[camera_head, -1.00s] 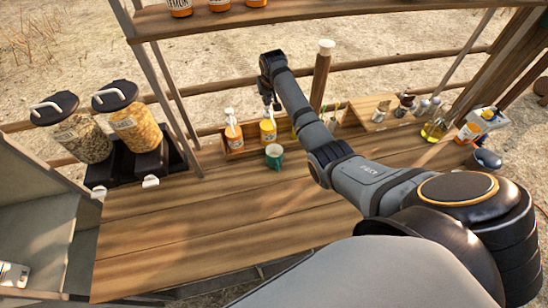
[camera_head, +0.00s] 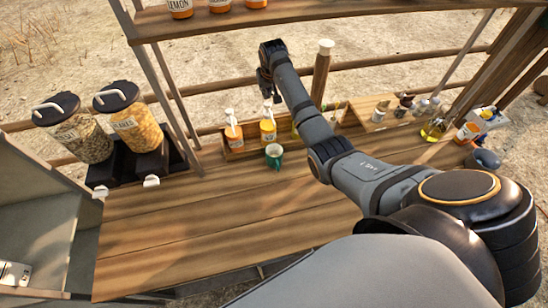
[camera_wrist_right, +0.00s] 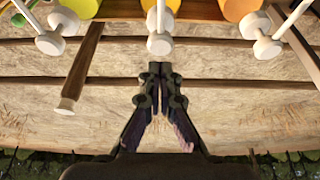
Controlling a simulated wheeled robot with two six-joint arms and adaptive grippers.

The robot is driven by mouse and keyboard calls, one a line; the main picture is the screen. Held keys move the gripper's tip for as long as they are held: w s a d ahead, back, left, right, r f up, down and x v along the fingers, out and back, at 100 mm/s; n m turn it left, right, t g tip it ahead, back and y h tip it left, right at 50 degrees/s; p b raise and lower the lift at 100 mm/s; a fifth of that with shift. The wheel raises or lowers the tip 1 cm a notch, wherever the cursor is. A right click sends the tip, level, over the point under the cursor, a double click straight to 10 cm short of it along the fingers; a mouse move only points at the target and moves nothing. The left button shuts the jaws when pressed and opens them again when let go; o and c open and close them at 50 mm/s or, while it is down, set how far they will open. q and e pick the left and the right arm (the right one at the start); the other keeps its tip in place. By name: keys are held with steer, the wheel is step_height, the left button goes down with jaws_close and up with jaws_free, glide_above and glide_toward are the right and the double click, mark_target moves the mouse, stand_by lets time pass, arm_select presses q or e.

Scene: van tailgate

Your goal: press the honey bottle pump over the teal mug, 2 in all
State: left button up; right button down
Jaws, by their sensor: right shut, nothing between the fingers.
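The teal mug (camera_head: 274,158) stands on the wooden counter, just in front of the middle pump bottle. That amber-yellow bottle (camera_head: 268,130) seems to be the honey; its label is too small to read. My right gripper (camera_head: 268,97) is shut and empty, above the middle bottle's pump and apart from it. In the right wrist view, its closed fingertips (camera_wrist_right: 158,70) point at the middle white pump head (camera_wrist_right: 160,43), with a small apparent gap. The mug's inside is too small to judge. My left gripper is out of view.
An orange pump bottle (camera_head: 233,134) stands left of the middle one in a wooden tray (camera_head: 236,154). A third bottle is partly hidden by my right arm. Two cereal dispensers (camera_head: 128,122) stand at left. The counter front (camera_head: 200,235) is clear.

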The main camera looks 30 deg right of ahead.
steer(key=shift+r, duration=2.55)
steer(key=shift+r, duration=0.1)
steer(key=shift+w, duration=0.1)
